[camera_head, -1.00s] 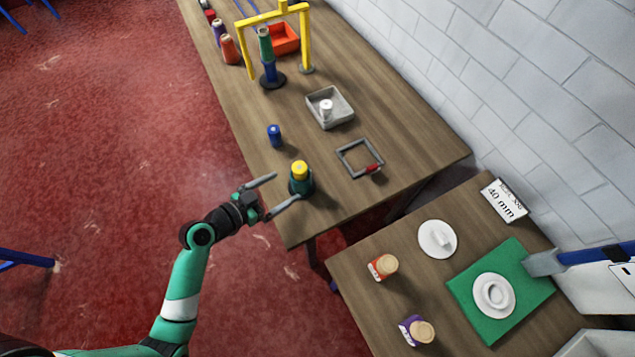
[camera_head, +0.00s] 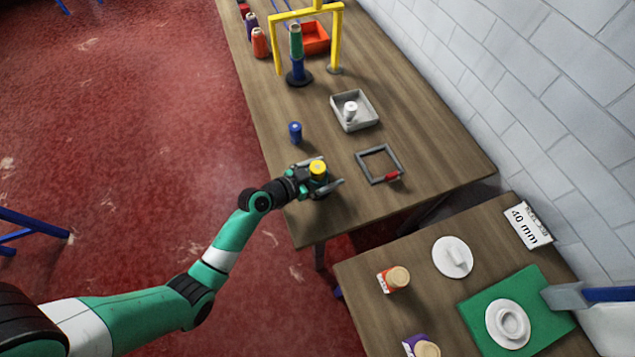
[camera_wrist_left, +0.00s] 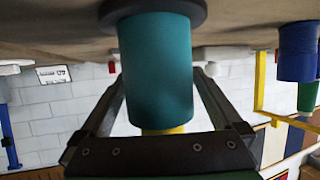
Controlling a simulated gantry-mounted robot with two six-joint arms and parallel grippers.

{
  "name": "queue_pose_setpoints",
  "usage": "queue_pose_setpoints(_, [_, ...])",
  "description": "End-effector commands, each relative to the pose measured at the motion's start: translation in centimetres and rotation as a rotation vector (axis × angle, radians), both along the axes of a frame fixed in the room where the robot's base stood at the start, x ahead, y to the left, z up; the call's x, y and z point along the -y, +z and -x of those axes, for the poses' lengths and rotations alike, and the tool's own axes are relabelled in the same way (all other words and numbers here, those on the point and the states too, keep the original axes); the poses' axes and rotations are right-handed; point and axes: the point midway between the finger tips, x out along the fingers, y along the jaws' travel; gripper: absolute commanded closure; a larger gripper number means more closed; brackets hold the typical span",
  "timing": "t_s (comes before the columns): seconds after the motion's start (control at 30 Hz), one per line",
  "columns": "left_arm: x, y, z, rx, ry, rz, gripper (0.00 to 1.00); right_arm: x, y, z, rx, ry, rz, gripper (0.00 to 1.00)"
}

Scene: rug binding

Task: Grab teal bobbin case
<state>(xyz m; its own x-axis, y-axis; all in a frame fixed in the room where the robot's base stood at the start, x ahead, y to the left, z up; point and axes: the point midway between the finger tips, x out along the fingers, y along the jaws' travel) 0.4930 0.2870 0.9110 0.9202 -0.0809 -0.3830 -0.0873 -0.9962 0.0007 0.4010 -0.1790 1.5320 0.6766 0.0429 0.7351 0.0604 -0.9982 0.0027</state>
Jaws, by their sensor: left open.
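The teal bobbin case (camera_head: 319,182) stands upright near the near left end of the long wooden table, a yellow piece (camera_head: 318,167) on its top. In the left wrist view, which is upside down, the teal case (camera_wrist_left: 156,70) fills the middle, with its dark round base above and a bit of yellow below. My left gripper (camera_head: 329,171) is open, with one finger on each side of the case. In the wrist view the gripper (camera_wrist_left: 158,82) straddles the case; finger contact cannot be told. My right gripper is not in view.
A blue spool (camera_head: 295,132) stands close behind the case. A grey square frame with a red part (camera_head: 364,170) lies to its right, a grey tray (camera_head: 368,125) farther back. A yellow gantry (camera_head: 277,45) stands over a green-and-blue stack (camera_head: 297,65). A second table (camera_head: 375,320) is nearer.

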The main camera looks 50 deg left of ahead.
Motion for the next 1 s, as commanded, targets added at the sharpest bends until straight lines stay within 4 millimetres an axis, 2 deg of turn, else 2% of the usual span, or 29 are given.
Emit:
queue_pose_setpoints(0.07, [0.00,0.04,0.03,0.000,0.000,0.000,0.00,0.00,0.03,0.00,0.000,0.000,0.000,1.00])
queue_pose_setpoints(0.63, [0.00,0.05,0.05,0.000,0.000,-0.001,1.00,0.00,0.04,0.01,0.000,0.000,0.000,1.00])
queue_pose_setpoints(1.0, [-0.02,0.89,0.00,0.003,-0.001,-0.002,1.00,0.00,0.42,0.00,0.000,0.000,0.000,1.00])
